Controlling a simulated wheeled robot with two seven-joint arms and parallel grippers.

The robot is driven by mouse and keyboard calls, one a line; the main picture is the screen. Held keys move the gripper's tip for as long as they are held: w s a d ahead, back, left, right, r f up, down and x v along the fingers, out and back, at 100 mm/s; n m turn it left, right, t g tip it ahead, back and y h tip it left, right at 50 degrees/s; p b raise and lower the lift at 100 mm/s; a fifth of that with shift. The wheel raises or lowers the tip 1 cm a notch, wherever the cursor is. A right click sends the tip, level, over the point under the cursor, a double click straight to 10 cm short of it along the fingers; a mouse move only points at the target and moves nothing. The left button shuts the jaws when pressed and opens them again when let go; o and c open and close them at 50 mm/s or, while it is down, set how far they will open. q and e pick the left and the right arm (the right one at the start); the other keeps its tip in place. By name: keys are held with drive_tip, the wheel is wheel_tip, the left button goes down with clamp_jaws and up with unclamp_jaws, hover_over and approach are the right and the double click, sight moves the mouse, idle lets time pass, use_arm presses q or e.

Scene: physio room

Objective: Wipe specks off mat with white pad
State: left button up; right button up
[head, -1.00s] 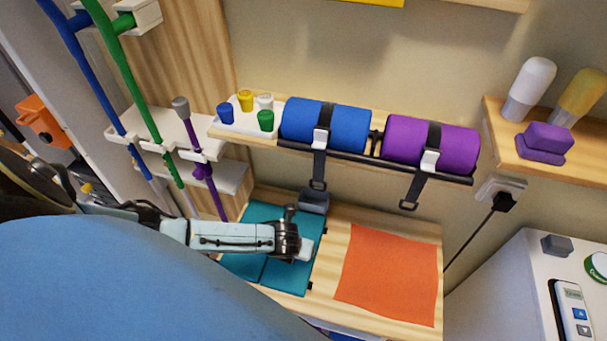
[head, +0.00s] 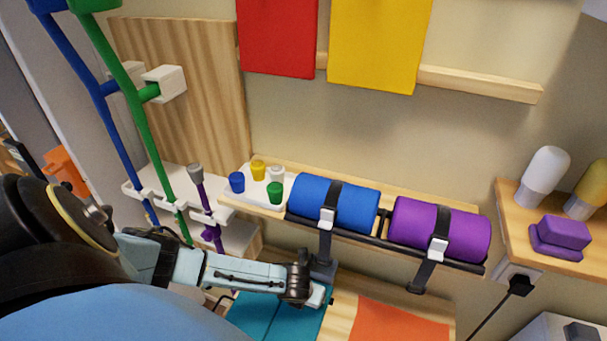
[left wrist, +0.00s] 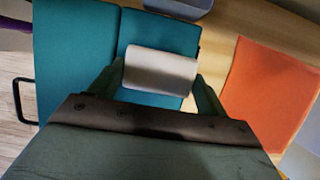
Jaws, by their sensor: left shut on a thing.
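The teal folding mat (head: 262,316) lies on a wooden table and is cut off by the bottom of the head view. In the left wrist view, the mat (left wrist: 72,60) shows two panels with a seam between them. My left gripper (head: 318,297) is over the mat's right part. In the left wrist view, the left gripper (left wrist: 160,84) is shut on the white pad (left wrist: 160,70), one finger at each side. I cannot tell whether the pad touches the mat. I see no specks on the visible mat. My right gripper is not in view.
An orange cloth (head: 398,325) lies right of the mat. A grey box (left wrist: 180,5) is at the mat's back edge. Above the table, a shelf holds a tray of small coloured cups (head: 238,200), a blue roll (head: 345,208) and a purple roll (head: 410,222). Coloured poles stand at left.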

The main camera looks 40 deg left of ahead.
use_arm(q)
drive_tip(key=shift+r, duration=2.2)
drive_tip(key=shift+w, duration=0.1)
